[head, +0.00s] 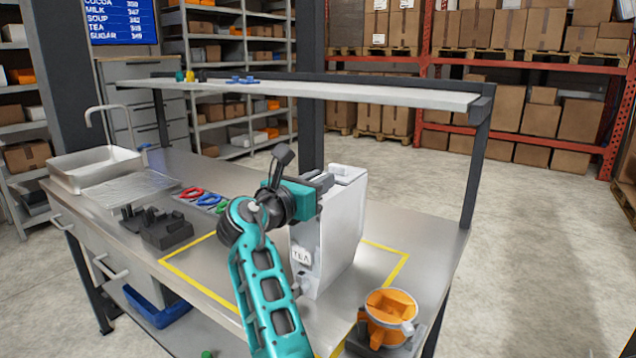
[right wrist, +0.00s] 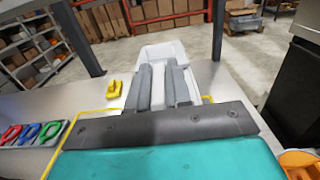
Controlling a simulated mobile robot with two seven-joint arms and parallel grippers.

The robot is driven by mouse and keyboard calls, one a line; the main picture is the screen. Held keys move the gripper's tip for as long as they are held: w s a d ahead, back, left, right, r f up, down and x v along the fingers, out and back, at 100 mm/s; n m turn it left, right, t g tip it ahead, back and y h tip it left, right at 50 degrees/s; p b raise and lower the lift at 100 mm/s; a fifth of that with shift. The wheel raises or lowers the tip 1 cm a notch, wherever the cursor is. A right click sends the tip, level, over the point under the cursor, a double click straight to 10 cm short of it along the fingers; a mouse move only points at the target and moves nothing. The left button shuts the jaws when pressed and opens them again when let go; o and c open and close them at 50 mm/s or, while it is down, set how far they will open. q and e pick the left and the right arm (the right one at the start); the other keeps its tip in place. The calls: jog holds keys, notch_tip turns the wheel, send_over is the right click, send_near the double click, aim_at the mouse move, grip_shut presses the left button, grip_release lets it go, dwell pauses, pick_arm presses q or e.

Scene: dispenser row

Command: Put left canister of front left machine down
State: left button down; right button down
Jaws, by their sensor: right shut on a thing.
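A white canister (head: 338,235) with a TEA label stands upright inside the yellow outline (head: 388,270) on the steel bench. My right gripper (head: 322,182) is at its top, its arm reaching in from the front. In the right wrist view the gripper's two grey fingers (right wrist: 162,85) are shut on a white part of the canister (right wrist: 162,51). Whether the canister's base touches the bench is hard to tell. My left gripper is not in view. I cannot make out the front left machine.
An orange container (head: 390,305) stands at the bench's front right corner. A tray of coloured rings (head: 203,198), a black stand (head: 165,230) and a sink (head: 95,168) are to the left. A raised shelf (head: 300,89) crosses the back. Bench right of the canister is mostly clear.

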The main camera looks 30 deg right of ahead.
jog(key=c, duration=1.1)
grip_release()
jog(key=shift+f, duration=0.1)
jog(key=shift+o, duration=0.2)
jog(key=v, duration=1.2)
jog(key=shift+a, duration=0.1)
